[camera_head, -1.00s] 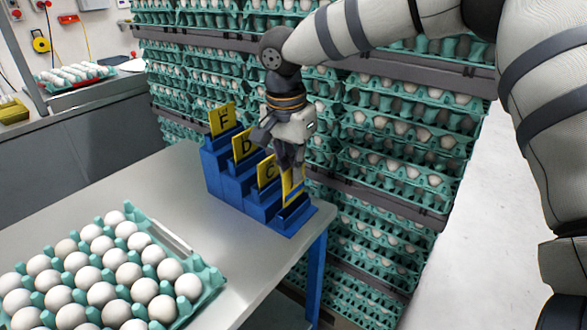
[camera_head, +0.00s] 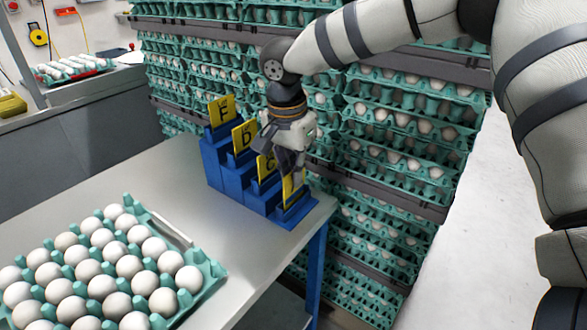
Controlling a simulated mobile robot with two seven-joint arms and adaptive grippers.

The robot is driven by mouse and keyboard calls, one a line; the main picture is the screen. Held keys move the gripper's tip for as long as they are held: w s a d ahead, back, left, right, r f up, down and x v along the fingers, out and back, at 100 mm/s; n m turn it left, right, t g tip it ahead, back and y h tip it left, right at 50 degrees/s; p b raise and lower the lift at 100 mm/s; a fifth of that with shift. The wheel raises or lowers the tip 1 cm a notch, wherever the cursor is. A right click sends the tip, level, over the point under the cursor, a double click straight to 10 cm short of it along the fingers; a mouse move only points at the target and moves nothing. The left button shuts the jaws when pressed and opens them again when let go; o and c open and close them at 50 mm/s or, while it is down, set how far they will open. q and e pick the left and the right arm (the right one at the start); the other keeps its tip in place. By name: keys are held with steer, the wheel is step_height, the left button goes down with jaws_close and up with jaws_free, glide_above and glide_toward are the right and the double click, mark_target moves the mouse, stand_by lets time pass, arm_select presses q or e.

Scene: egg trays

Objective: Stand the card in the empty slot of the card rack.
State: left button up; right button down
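The blue stepped card rack (camera_head: 232,178) stands at the right end of the grey table. Yellow cards F (camera_head: 221,110), D (camera_head: 244,136) and C (camera_head: 266,168) stand in its higher steps; the gripper partly covers C. My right gripper (camera_head: 291,164) points down over the lowest, front step and appears shut on the top of another yellow card (camera_head: 291,190). That card is close to upright, its lower edge at the front step's slot. I cannot tell how deep it sits. Its face is mostly hidden. My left gripper is out of view.
A teal tray of white eggs (camera_head: 205,268) lies at the table's front left. Tall stacks of egg trays (camera_head: 400,125) rise close behind the rack. The table (camera_head: 130,190) between egg tray and rack is clear.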

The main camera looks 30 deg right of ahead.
steer(key=shift+f, duration=0.7)
steer(key=c, duration=1.7)
jaws_free()
steer(key=r, duration=0.4)
steer(key=a+r, duration=0.1)
steer(key=r, duration=0.7)
steer(key=shift+s+a, duration=0.2)
steer(key=shift+s, duration=0.1)
steer(key=shift+f, duration=0.1)
